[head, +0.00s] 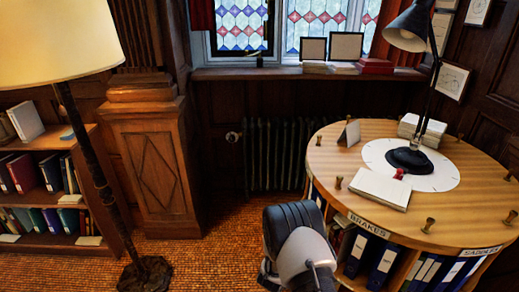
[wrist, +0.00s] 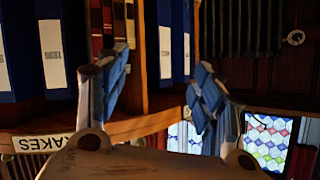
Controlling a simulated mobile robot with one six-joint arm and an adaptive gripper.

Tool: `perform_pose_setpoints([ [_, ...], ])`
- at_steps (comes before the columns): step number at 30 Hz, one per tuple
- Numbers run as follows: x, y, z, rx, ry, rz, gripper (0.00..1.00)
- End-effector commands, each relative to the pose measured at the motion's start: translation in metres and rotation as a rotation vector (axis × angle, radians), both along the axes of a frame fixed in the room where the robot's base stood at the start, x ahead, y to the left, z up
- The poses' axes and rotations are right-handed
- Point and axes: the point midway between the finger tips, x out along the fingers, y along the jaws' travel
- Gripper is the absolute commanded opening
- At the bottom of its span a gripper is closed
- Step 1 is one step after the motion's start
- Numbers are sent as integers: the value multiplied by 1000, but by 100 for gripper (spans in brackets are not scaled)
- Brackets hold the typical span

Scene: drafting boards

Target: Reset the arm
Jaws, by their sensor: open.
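My gripper (wrist: 162,78) shows in the wrist view with its two blue-padded fingers spread apart and nothing between them. Beyond the fingers are the round table's shelf of blue binders (wrist: 172,40) and the table's wooden edge (wrist: 150,124). The wrist picture is upside down, with the window low in it. In the head view, part of my arm (head: 298,245) stands at the bottom centre, just left of the round table (head: 330,160). The gripper's fingers cannot be made out there.
On the table stand a black desk lamp (head: 408,155), an open book (head: 380,188), a small card (head: 349,133) and several brass pegs. A floor lamp (head: 88,150) and bookcase (head: 40,190) are at left. A radiator (head: 275,155) is behind. Tiled floor (head: 215,250) is clear left of my arm.

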Motion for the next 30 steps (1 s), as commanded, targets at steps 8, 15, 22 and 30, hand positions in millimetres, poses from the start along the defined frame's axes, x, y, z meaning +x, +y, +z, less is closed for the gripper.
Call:
perform_pose_setpoints([
  [8,23,42,137,176,104,204,61],
  [15,-21,65,244,236,221,395,61],
  [22,-108,71,321,220,354,554,61],
  [30,-244,55,368,139,535,674,61],
])
